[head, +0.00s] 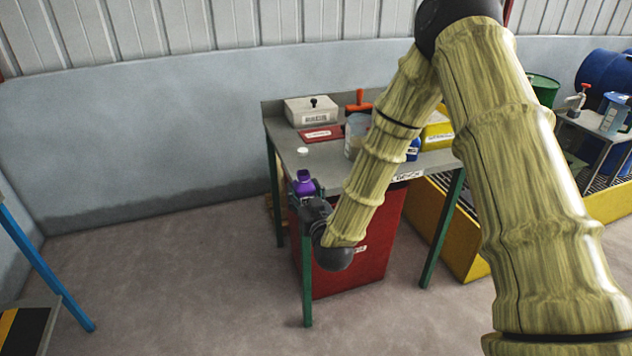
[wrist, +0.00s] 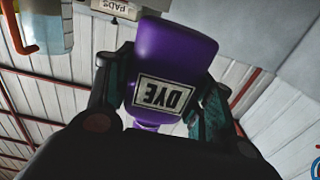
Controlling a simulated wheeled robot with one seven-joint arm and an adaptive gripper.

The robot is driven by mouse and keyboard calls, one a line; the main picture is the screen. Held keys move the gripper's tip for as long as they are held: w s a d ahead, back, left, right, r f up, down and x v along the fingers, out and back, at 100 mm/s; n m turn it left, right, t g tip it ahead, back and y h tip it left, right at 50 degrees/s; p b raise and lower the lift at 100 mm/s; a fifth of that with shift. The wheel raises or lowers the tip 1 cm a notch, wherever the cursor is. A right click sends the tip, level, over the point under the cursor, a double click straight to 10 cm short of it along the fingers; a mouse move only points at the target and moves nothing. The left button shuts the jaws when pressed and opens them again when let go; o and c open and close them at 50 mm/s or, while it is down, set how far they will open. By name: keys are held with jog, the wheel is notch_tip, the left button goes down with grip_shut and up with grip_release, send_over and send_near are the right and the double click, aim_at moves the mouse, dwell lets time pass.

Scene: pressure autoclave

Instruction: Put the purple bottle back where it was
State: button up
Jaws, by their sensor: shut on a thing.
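The purple bottle (head: 305,184) is held in my gripper (head: 308,198) at the near left edge of the grey workbench (head: 290,148). In the wrist view the bottle (wrist: 176,55) sits between the two fingers of my gripper (wrist: 165,95), and its white label reads DYE. The label and the bottle look upside down in that view. My gripper is shut on the bottle. In the head view I cannot tell whether the bottle's base touches the bench or is above it.
A white round item (head: 302,150) lies on the bench near the bottle. A red bin (head: 375,235) is under the bench. The bench's left front area looks bare.

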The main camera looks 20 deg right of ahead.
aim_at(307, 174)
jog(key=r, duration=0.1)
jog(key=r+b, duration=0.1)
jog(key=r, duration=0.1)
jog(key=w+d+r, duration=0.1)
jog(key=shift+r+b, duration=0.3)
jog(key=shift+w+d+r, duration=0.1)
jog(key=shift+w+d, duration=0.05)
jog(key=shift+w, duration=0.15)
jog(key=w+d, duration=0.2)
jog(key=w, duration=0.2)
jog(key=w+d+f+p, duration=0.1)
jog(key=w+d, duration=0.1)
jog(key=w, duration=0.2)
jog(key=w+d, duration=0.2)
jog(key=w, duration=0.2)
jog(key=shift+w+d+f, duration=0.1)
jog(key=shift+w+f, duration=0.1)
jog(key=shift+w, duration=0.1)
jog(key=shift+w+d+f, duration=0.2)
jog(key=shift+w+d, duration=0.05)
jog(key=shift+w, duration=0.35)
jog(key=shift+f+p, duration=0.35)
jog(key=shift+f, duration=1.25)
jog(key=shift+f, duration=0.2)
jog(key=o, duration=1.2)
jog(key=shift+o, duration=0.2)
